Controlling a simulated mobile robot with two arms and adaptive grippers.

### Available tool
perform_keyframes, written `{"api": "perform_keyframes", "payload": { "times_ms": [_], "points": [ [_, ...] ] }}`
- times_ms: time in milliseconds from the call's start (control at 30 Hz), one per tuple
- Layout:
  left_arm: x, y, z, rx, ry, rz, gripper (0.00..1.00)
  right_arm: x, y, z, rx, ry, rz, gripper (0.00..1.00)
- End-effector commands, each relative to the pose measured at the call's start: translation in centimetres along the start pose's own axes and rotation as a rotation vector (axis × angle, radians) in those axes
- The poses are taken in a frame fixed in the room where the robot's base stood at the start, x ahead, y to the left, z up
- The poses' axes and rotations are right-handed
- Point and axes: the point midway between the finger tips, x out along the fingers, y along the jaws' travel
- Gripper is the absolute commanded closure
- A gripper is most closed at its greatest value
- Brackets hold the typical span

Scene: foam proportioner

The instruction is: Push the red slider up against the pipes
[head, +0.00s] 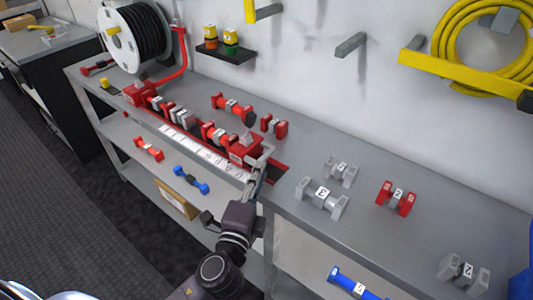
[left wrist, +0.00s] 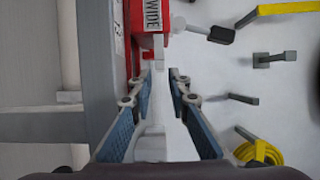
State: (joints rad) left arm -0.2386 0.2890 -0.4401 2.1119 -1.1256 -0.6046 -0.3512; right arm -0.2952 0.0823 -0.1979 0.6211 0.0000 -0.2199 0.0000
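The red slider (head: 240,152), a red block with a grey top, stands at the right end of a long red rail with a white numbered scale (head: 190,147). Short red and silver numbered pipes (head: 178,115) lie in the rail to its left; one red pipe (head: 217,134) is close beside the slider. My left gripper (head: 260,172) is at the slider's right end. In the left wrist view, its blue-padded fingers (left wrist: 162,82) are apart, with a red block (left wrist: 150,42) labelled WIDE just beyond the tips. Contact cannot be told. My right gripper is not in view.
A red fitting (head: 232,108) and a small red piece (head: 274,125) lie behind the rail. Silver pieces (head: 321,198) and a red one (head: 397,198) stand on the bench to the right. A hose reel (head: 118,40) is at the far left. Lower shelves hold loose pieces.

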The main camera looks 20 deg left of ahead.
Motion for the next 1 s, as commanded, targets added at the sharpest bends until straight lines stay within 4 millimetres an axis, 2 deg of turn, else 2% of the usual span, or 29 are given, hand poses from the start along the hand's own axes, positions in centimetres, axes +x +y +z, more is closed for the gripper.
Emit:
{"api": "perform_keyframes", "payload": {
  "times_ms": [200,433,833,1000],
  "points": [
    [3.4,-0.3,0.0,0.001,-0.001,-0.003,0.83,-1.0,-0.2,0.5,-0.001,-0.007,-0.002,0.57],
    [6.1,-0.1,0.0,0.0,0.0,-0.001,0.83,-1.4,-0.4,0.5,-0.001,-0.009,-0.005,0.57],
    [6.8,0.0,0.0,-0.001,0.0,0.0,0.83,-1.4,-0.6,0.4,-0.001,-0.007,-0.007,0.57],
    [6.8,0.0,0.0,-0.001,0.0,0.0,1.0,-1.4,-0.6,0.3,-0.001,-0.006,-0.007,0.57]
  ]
}}
